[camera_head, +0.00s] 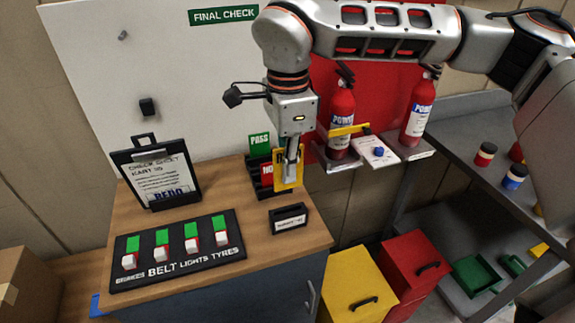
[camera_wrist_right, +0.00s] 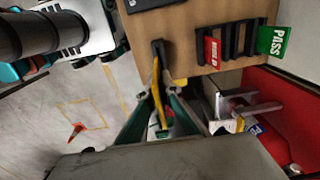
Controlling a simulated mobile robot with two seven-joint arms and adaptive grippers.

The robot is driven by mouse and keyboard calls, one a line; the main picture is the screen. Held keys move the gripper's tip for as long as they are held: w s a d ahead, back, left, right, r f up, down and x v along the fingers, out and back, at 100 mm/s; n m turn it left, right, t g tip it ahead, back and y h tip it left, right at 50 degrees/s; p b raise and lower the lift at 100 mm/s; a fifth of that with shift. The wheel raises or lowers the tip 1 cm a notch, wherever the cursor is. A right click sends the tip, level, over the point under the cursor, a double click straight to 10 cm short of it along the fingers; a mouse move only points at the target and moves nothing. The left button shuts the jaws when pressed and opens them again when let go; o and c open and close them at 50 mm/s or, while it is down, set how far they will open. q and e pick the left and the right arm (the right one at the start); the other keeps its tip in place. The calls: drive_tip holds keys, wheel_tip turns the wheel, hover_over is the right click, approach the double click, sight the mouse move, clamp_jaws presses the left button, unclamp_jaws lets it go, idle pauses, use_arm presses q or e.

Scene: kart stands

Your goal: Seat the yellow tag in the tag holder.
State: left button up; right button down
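My right gripper (camera_head: 291,160) points down above the counter and is shut on the yellow tag (camera_head: 279,172), which hangs upright. In the right wrist view my right gripper (camera_wrist_right: 160,100) has its fingers closed around the yellow tag (camera_wrist_right: 156,72). A small black holder with a white label (camera_head: 288,218) stands on the counter just below and in front of the tag; I take it as the tag holder. In the wrist view this holder (camera_wrist_right: 158,47) is right by the tag's far end; whether they touch is unclear. My left gripper is not in view.
A black rack (camera_head: 262,190) with a green PASS tag (camera_head: 259,144) and a red tag (camera_head: 267,169) stands close behind the tag. A switch panel (camera_head: 178,252) and a clipboard stand (camera_head: 160,172) are to the left. Fire extinguishers (camera_head: 341,118) stand behind at right.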

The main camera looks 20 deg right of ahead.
sight(288, 188)
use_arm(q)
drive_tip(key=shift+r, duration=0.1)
use_arm(e)
drive_tip(key=shift+f+b, duration=0.45)
drive_tip(key=shift+f, duration=0.4)
wheel_tip(288, 188, down, 2)
drive_tip(key=shift+f+b, duration=0.15)
drive_tip(key=shift+b, duration=0.5)
drive_tip(key=shift+f+b, duration=0.55)
drive_tip(key=shift+f, duration=0.4)
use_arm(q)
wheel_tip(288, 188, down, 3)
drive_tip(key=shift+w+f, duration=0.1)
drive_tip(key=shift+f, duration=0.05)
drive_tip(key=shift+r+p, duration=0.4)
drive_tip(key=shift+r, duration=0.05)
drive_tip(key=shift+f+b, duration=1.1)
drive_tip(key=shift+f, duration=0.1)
use_arm(e)
drive_tip(key=shift+f, duration=1.95)
drive_tip(key=c, duration=2.2)
unclamp_jaws()
